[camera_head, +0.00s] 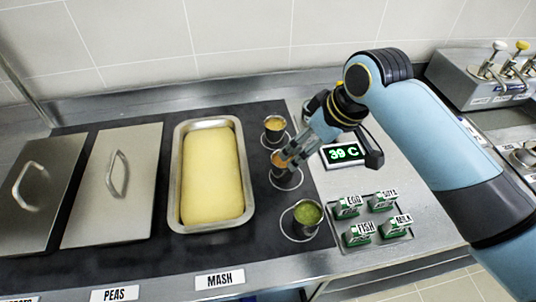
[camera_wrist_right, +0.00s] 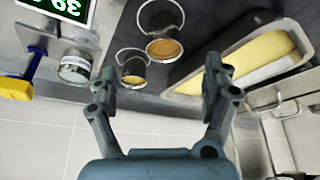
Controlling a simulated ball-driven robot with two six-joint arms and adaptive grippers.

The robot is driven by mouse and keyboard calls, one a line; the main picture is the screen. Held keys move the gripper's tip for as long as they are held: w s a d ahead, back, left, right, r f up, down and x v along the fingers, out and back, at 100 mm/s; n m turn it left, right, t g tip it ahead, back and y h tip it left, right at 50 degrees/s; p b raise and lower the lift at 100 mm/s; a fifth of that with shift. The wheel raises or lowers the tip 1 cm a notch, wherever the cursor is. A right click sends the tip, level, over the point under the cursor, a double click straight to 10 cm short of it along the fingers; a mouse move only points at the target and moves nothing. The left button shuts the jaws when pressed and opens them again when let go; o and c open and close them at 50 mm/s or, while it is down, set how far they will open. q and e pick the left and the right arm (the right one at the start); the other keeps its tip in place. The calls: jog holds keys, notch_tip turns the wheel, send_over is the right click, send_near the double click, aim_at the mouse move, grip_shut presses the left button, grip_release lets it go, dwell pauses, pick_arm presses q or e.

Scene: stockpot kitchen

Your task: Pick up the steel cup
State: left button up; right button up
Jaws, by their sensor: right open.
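Three small steel cups stand in a row right of the mash tray in the head view: a far one with orange contents (camera_head: 275,126), a middle one with orange-brown contents (camera_head: 278,171) and a near one with green contents (camera_head: 308,215). My right gripper (camera_head: 288,159) reaches in from the right and partly covers the middle cup. In the right wrist view my gripper (camera_wrist_right: 158,80) is open with nothing between its fingers. The middle cup (camera_wrist_right: 162,28) and the far cup (camera_wrist_right: 133,68) show beyond the fingertips. My left gripper is not in view.
The mash tray (camera_head: 178,190) and two lidded pans (camera_head: 112,190) are to the left. A display reading 39 C (camera_head: 343,153) and several labelled blocks (camera_head: 362,234) are right of the cups. A labelled metal tin (camera_wrist_right: 74,67) stands near the display, mostly behind my arm.

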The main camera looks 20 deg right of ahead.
aim_at(291, 173)
jog(key=x, duration=0.6)
jog(key=shift+w+a, duration=0.2)
jog(key=shift+w, duration=0.1)
jog(key=x, duration=0.4)
jog(key=shift+w+a+p, duration=0.25)
jog(key=shift+p, duration=0.1)
jog(key=shift+w+f, duration=0.1)
jog(key=shift+f, duration=0.05)
jog(key=shift+c, duration=1.7)
jog(key=c, duration=0.9)
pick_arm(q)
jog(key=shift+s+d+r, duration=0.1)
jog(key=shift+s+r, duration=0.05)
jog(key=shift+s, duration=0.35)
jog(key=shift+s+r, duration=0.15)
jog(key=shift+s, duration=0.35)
pick_arm(e)
jog(key=shift+c, duration=0.8)
